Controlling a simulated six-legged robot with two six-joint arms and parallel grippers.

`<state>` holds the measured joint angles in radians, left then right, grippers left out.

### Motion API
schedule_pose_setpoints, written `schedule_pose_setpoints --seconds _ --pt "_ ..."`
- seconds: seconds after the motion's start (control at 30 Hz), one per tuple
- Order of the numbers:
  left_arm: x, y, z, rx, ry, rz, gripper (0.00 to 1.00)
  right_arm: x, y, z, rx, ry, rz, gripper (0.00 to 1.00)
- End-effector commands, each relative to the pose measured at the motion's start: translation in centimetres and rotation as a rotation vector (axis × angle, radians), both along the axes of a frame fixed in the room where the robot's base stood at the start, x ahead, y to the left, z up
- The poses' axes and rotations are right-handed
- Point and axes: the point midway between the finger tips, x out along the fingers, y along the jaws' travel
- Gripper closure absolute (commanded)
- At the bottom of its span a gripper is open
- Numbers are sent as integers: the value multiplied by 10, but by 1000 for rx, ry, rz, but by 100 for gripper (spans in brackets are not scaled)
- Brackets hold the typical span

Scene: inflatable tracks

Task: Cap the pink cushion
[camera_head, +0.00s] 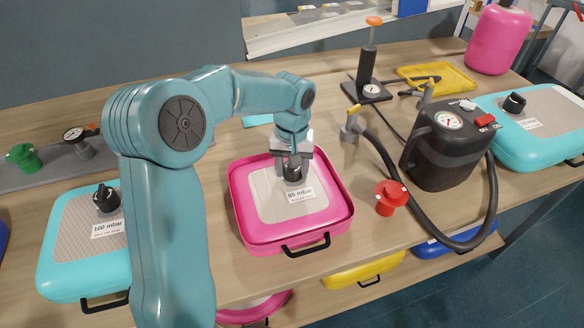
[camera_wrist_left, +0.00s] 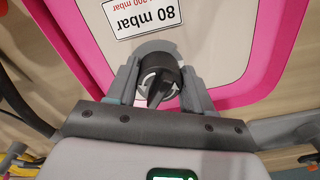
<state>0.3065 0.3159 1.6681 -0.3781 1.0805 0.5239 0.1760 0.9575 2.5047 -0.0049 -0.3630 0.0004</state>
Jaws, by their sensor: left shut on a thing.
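The pink cushion (camera_head: 244,206) lies flat on the wooden table in the middle of the head view, with a beige top and a label reading 80 mbar. A black cap (camera_head: 292,174) with a raised ridge stands on its beige top. In the left wrist view the cap (camera_wrist_left: 158,82) shows curved white arrows on its face. My left gripper (camera_head: 292,166) reaches down from above and is shut on the cap, one finger on each side. The left gripper (camera_wrist_left: 158,85) hides part of the cushion's pink edge in the wrist view. My right gripper is not in view.
Teal cushions with black caps lie at left (camera_head: 62,240) and right (camera_head: 545,130). A black pump with a gauge (camera_head: 440,150) and its hose stand right of the pink cushion. A hand pump (camera_head: 368,75) stands behind.

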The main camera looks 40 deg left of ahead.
Motion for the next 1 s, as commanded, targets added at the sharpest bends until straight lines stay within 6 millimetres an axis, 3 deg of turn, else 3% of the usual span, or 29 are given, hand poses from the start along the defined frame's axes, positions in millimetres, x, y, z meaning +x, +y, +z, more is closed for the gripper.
schedule_pose_setpoints --seconds 0.27,0.5,0.67,0.7,0.77,0.8,1.0 --pt "0 0 0 0 -1 73 78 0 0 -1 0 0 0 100" --pt "1 -1 0 0 -2 385 78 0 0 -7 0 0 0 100" --pt "1 -1 1 0 -1 433 78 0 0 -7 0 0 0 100" --pt "1 -1 1 0 -1 432 42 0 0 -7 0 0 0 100" --pt "1 -1 1 0 -1 432 23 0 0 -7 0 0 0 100" --pt "1 -1 1 0 -1 431 19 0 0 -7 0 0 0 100" --pt "1 -1 0 0 -1 430 19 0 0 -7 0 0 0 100"
